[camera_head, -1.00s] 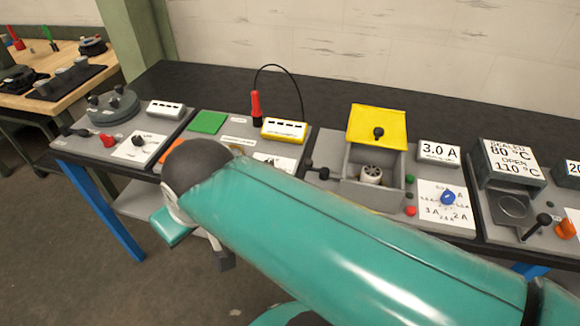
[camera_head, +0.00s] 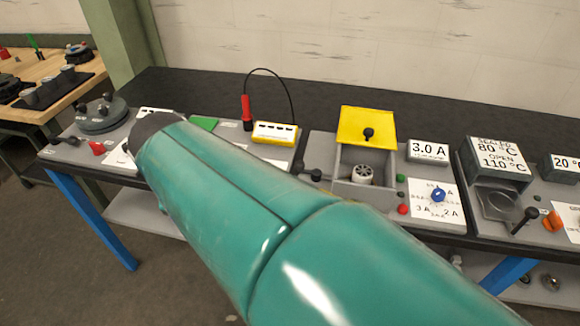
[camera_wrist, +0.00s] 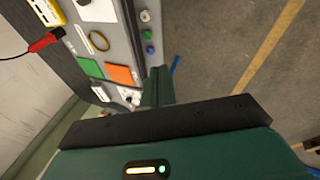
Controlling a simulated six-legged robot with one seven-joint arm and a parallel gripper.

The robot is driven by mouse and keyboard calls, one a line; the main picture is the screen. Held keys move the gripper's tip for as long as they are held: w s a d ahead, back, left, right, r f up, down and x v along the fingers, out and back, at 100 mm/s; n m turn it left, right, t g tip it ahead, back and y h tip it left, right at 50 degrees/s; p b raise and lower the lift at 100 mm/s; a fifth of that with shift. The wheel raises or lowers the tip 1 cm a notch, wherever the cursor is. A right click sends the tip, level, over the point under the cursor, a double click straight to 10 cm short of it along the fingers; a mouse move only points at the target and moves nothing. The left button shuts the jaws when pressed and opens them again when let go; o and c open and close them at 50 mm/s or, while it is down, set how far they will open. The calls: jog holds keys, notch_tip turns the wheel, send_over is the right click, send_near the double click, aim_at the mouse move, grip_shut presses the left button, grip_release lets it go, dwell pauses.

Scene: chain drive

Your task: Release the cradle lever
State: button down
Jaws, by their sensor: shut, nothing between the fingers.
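No lever is labelled as the cradle lever, so I cannot tell which one it is. A black-knobbed lever (camera_head: 312,173) stands left of the grey box with a raised yellow lid (camera_head: 366,126). Another black lever (camera_head: 530,214) is on the right panel, and a dark handle (camera_head: 66,140) is on the far-left panel. My gripper (camera_wrist: 160,72) shows in the wrist view as a green finger end, shut and empty, beside the bench edge. In the head view my arm hides it. It touches no lever that I can see.
The wrist view shows a green pad (camera_wrist: 90,68), an orange pad (camera_wrist: 121,75), a ring (camera_wrist: 98,40) and a red probe (camera_wrist: 47,40) on the bench. A red knob (camera_head: 97,148) is at the far left. Floor in front of the bench is open.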

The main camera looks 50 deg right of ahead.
jog(key=s+d+f+n+g, duration=0.1)
jog(key=d+n, duration=0.5)
jog(key=d, duration=0.6)
jog(key=s+d+f+n+g, duration=0.1)
jog(key=d+f+n, duration=0.3)
jog(key=d, duration=0.7)
jog(key=shift+s+d+f+n+g, duration=0.2)
jog(key=shift+s+d+n+g, duration=0.2)
jog(key=shift+n+g, duration=0.55)
jog(key=shift+a+f, duration=0.1)
jog(key=shift+f, duration=0.05)
jog(key=x, duration=0.9)
jog(key=shift+w+f, duration=0.1)
jog(key=shift+f, duration=0.05)
jog(key=d, duration=0.3)
jog(key=shift+w+d+f, duration=0.15)
jog(key=shift+d+f, duration=0.05)
jog(key=shift+d, duration=0.5)
